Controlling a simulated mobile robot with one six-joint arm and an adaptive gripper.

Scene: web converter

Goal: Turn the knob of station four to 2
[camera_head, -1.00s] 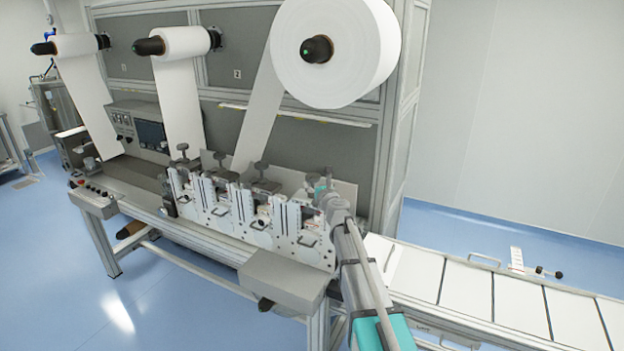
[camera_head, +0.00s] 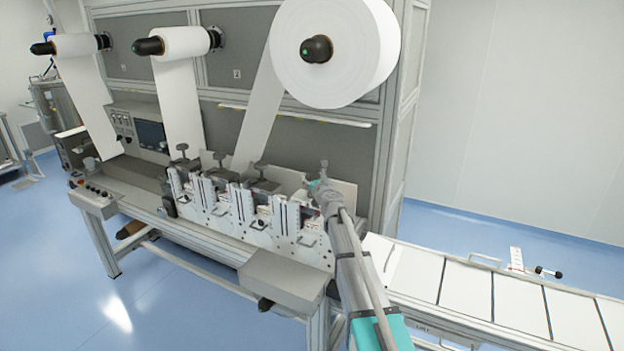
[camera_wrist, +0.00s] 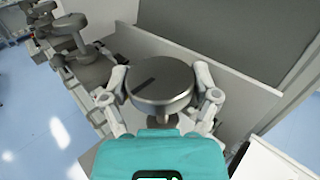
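The station four knob (camera_wrist: 161,82) is a round dark grey cap on a short stem in the wrist view. A dark line runs from near its middle toward its lower-left edge. My gripper (camera_wrist: 161,78) has its two fingers spread on either side of the cap. They look very near its rim; I cannot tell whether they touch it. In the camera_head view my gripper (camera_head: 320,178) is at the right end of the row of stations, and my arm and hand hide the knob. No number can be read around the knob.
Knobs of the other stations (camera_head: 260,168) stand in a row to the left; two also show in the wrist view (camera_wrist: 75,27). A grey panel (camera_wrist: 230,95) stands close behind the knob. The conveyor (camera_head: 470,285) runs off to the right. White web rolls (camera_head: 335,52) hang above.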

